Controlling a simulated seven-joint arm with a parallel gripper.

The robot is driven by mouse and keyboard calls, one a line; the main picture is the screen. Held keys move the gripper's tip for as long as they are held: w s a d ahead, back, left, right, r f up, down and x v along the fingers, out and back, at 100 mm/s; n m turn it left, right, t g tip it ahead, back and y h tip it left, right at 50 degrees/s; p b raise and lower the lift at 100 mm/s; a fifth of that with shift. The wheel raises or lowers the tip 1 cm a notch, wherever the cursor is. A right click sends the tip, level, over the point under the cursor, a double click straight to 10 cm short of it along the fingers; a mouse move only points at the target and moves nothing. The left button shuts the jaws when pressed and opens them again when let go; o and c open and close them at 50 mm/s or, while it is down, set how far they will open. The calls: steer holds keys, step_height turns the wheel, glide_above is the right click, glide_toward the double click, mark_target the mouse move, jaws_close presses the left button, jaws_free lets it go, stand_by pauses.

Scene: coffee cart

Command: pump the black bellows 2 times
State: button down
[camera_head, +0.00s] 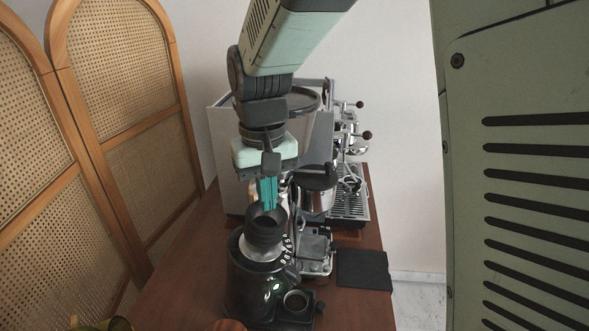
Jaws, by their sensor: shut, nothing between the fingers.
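The black bellows (264,226) sits on top of the dark coffee grinder (255,285) in the lower middle of the head view.
A steel espresso machine (352,205) stands behind the grinder on the wooden cart top (180,285). A black mat (363,269) lies to the right. A small portafilter-like cup (296,302) is at the grinder's front. A cane folding screen (125,65) stands left.

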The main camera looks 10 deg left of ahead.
mark_target(270, 215)
steer(key=shift+a+f, duration=0.25)
steer(key=shift+f, duration=1)
steer(key=shift+d+r, duration=0.15)
steer(key=shift+r, duration=0.6)
steer(key=shift+d+r, duration=0.15)
steer(key=shift+r, duration=0.6)
steer(key=shift+r, duration=2)
